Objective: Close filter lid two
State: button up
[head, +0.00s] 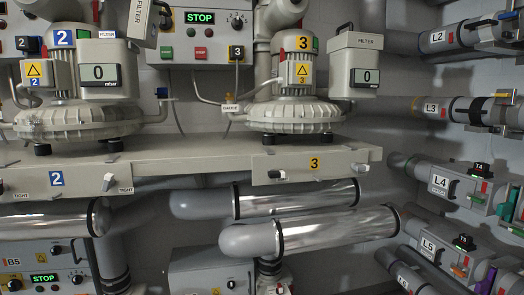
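Blower two (75,118) stands at the left on the bench, marked with a blue 2. Its grey filter housing (108,55) carries a small FILTER label and a gauge (101,78) reading 0 mbar. A pale lid marked FILTER (143,18) stands steeply tilted at the housing's upper right and looks open; its upper end is cut off by the picture's top edge. Whether its hinge touches the housing is hard to tell. My gripper is not in view.
Blower three (295,115) stands to the right, with its filter lid (356,40) lying flat on its housing. A control panel (201,38) showing STOP is behind. Shiny pipes (310,232) run below the bench (215,158). Pipes labelled L2 to L6 line the right wall.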

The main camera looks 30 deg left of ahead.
aim_at(145, 15)
jog(key=u, duration=1.05)
jog(key=i, duration=0.9)
jog(key=u, duration=1.1)
jog(key=i, duration=0.65)
jog(key=u, duration=1)
jog(key=k, duration=0.65)
